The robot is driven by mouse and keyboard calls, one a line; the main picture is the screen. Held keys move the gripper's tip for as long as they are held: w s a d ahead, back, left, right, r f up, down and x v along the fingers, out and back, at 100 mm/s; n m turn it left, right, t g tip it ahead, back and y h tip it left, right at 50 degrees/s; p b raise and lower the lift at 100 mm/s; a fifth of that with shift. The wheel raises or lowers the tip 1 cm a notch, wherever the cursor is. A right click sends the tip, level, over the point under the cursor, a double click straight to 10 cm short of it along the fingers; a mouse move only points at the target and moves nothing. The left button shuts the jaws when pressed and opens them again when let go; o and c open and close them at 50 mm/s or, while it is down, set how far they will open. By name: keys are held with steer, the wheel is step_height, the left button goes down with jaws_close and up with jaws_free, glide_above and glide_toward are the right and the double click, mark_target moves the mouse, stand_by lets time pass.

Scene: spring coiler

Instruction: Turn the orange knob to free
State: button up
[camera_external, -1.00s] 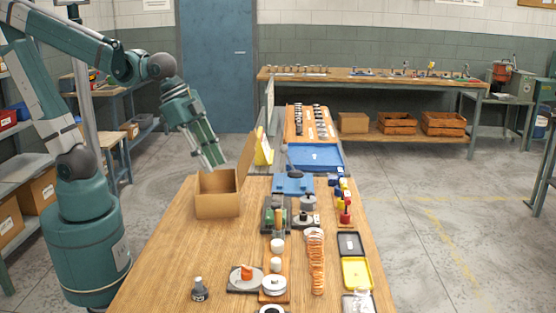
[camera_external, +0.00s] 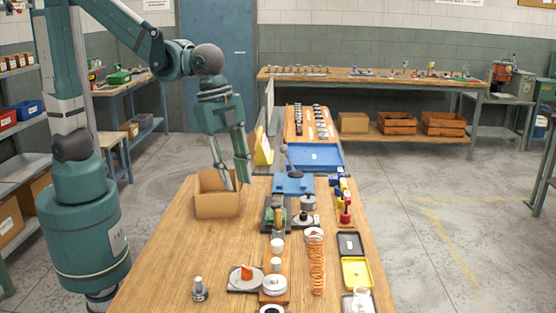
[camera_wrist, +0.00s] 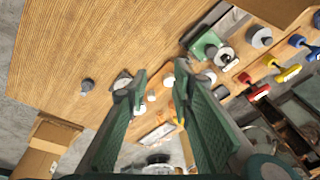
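The orange knob (camera_external: 246,272) sits on a flat grey plate (camera_external: 235,285) near the front of the wooden table. Its exact pointing and any markings are too small to read. My gripper (camera_external: 233,183) is well behind the knob in the external view, above the table by the cardboard box. Its two fingers point down, spread apart with nothing between them. The wrist view also shows the open fingers (camera_wrist: 161,72) over the table. A grey plate (camera_wrist: 122,81) shows there beside the left fingertip; I cannot make out the knob on it.
An open cardboard box (camera_external: 217,205) stands by my fingers. A dark stubby post (camera_external: 199,290) is left of the plate. A white disc (camera_external: 274,285) and copper-coloured spring (camera_external: 317,262) stand to its right. The table's front left area is mostly bare.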

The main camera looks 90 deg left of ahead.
steer(key=w+d+f+m+g+p, duration=0.2)
steer(key=w+d+f+m+p, duration=0.15)
steer(key=d, duration=0.55)
steer(key=m+p, duration=0.3)
steer(key=p, duration=0.1)
glide_above(247, 267)
steer(key=a, duration=0.1)
steer(key=f, duration=0.3)
steer(key=shift+w+f+n+g+y, duration=0.2)
steer(key=shift+f+n+g+y, duration=0.05)
steer(key=shift+g+y, duration=0.15)
steer(key=shift+d+f, duration=0.3)
steer(key=shift+d, duration=0.05)
steer(key=shift+d+f, duration=0.1)
steer(key=shift+s+f, duration=0.15)
steer(key=shift+f, duration=1.8)
steer(key=shift+s+f, duration=0.1)
steer(key=shift+f, duration=1.85)
steer(key=c, duration=0.6)
